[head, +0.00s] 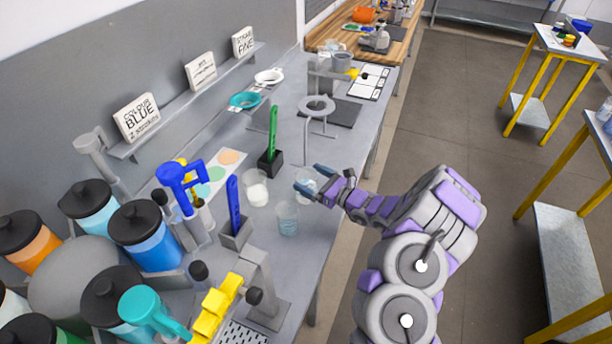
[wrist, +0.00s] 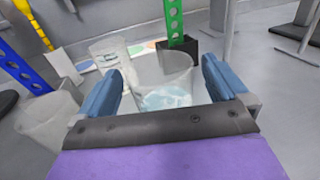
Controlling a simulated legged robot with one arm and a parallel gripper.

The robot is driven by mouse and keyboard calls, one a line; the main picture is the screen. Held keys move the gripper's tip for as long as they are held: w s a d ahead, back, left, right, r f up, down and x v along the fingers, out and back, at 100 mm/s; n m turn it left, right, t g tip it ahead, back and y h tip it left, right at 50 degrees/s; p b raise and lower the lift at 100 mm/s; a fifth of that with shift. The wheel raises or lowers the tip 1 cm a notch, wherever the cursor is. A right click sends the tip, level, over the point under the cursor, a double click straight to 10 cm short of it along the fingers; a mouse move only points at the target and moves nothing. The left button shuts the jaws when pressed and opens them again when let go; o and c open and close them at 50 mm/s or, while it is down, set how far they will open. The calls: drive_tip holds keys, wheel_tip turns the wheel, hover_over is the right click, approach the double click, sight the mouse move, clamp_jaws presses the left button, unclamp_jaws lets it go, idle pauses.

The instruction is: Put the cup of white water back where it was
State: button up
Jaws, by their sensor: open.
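A clear cup (wrist: 166,88) with pale, whitish-blue liquid stands between the fingers of my gripper (wrist: 163,73) in the wrist view. The fingers are open, one on each side of the cup. In the head view my gripper (head: 309,179) reaches in from the right over the bench, with that cup (head: 306,186) partly hidden by it. A second cup (head: 257,192) with white contents stands to its left. A third clear cup (head: 287,219) with pale bluish contents stands nearer, below the gripper. I cannot tell surely which cup is the white water.
A black holder (head: 271,162) with a green strip and a grey holder (head: 236,235) with a blue strip stand left of the cups. A wire tripod (head: 317,106) stands behind. Paint jars (head: 150,240) crowd the left. The bench's right edge is close to the cups.

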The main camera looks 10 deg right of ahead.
drive_tip(key=p+v, duration=0.1)
drive_tip(key=v, duration=0.8)
drive_tip(key=shift+s+d, duration=0.25)
